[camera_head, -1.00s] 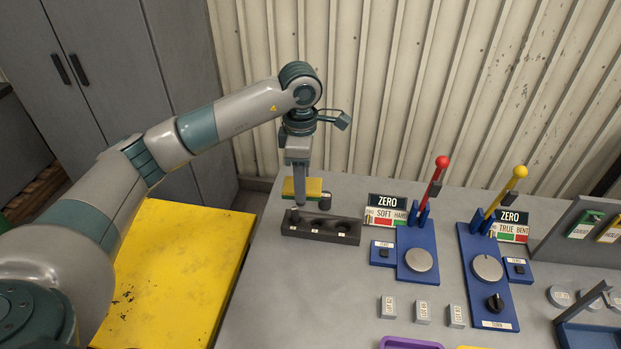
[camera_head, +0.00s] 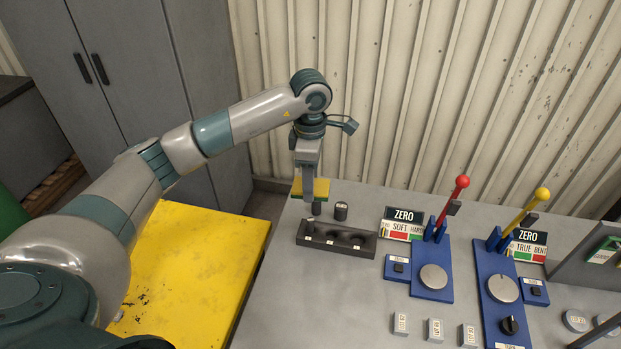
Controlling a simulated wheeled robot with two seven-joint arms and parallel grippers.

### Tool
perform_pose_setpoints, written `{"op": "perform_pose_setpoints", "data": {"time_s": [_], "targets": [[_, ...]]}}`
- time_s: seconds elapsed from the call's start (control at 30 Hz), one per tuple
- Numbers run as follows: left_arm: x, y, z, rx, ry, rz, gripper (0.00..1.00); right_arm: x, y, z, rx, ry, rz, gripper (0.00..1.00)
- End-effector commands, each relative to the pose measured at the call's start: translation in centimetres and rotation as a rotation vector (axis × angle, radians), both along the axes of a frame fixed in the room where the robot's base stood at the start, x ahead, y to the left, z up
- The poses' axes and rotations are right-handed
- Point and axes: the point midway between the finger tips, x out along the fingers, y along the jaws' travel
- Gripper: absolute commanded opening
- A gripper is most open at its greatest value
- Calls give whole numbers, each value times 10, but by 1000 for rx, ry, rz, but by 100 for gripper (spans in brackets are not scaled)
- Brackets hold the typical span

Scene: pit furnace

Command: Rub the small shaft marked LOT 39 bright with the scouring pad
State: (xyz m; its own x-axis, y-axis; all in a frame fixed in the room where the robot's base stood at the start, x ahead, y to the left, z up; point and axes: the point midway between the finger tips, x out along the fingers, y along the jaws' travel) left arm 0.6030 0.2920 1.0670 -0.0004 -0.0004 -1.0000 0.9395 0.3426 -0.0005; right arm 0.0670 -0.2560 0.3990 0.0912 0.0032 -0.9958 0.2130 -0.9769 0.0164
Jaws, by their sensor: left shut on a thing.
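My left gripper (camera_head: 314,208) points down over the back left of the grey table and is shut on a small dark cylindrical piece, mostly hidden by the fingers. It is just above the left end of a dark holder block (camera_head: 366,251) with dark hollows and small labels. A yellow pad with a green edge (camera_head: 323,188), likely the scouring pad, shows behind the fingers. A short dark cylinder (camera_head: 341,211) stands behind the block, apart from the gripper. The LOT 39 marking is too small to read on any of these. My right gripper is out of view.
Two blue lever stations, one with a red knob (camera_head: 462,182) and one with a yellow knob (camera_head: 542,194), stand to the right beside ZERO signs. Small labelled blocks (camera_head: 435,329) sit at the front. A ribbed wall closes the back. A yellow surface (camera_head: 195,265) lies left.

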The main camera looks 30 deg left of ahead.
Motion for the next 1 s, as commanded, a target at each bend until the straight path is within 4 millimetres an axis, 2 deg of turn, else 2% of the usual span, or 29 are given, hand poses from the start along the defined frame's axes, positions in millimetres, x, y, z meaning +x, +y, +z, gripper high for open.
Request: {"op": "perform_pose_setpoints", "data": {"time_s": [0.3, 0.5, 1.0], "targets": [[-1, 0, -32, 0, 2, 0, 28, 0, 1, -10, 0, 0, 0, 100], [0, 0, -46, 0, 1, 0, 28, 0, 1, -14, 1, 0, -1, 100], [0, 0, -50, 0, 0, -2, 28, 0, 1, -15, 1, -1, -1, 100]]}}
